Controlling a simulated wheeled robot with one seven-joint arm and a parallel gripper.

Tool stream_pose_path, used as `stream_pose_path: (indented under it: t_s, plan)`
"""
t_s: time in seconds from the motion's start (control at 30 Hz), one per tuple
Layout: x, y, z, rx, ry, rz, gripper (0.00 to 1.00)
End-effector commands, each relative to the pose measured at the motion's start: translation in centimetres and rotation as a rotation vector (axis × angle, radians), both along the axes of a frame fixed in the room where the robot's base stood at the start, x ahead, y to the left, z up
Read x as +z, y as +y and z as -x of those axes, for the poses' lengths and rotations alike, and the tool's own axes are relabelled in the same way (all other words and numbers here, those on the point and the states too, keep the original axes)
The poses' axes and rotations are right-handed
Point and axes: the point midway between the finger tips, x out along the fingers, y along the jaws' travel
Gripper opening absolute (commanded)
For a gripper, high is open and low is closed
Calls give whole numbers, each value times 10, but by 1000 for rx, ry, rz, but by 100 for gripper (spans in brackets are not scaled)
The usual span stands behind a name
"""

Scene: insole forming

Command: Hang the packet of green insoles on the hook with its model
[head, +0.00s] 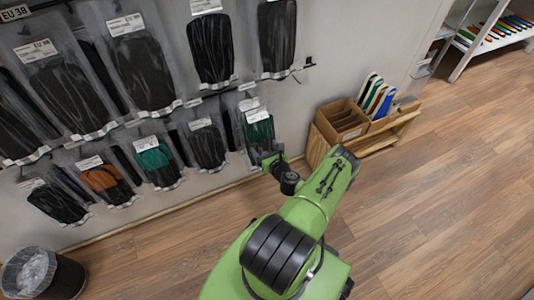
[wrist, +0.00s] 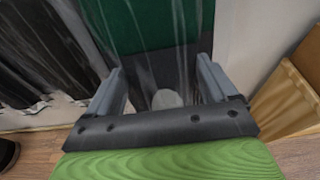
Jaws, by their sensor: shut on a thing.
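The packet of green insoles (head: 259,132) is clear plastic with a white label, near the wall at the right end of the lower row in the head view. It fills the top middle of the wrist view (wrist: 150,25). My gripper (wrist: 160,80) is shut on its lower part, with one finger on each side. In the head view my gripper (head: 269,158) is just below the packet. Another green insole packet (head: 154,160) hangs further left in the lower row. The hook behind the held packet is hidden, so I cannot tell whether the packet is on it.
Several packets of black insoles (head: 208,148) and one orange-brown packet (head: 104,180) hang on the wall. A wooden box with compartments (head: 342,122) stands right of the gripper, holding coloured insoles (head: 377,97). A bin (head: 42,273) is at lower left. The floor (head: 440,200) at right is clear.

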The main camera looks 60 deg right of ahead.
Motion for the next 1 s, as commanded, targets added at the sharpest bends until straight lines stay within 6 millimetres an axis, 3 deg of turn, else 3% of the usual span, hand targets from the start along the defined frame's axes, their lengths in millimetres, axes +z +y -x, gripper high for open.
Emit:
stream_pose_path:
  t_s: [0.6,1.0]
  plan:
    - [-3,-19,-31,1,-2,3,53]
    - [-12,-25,-42,0,-1,2,53]
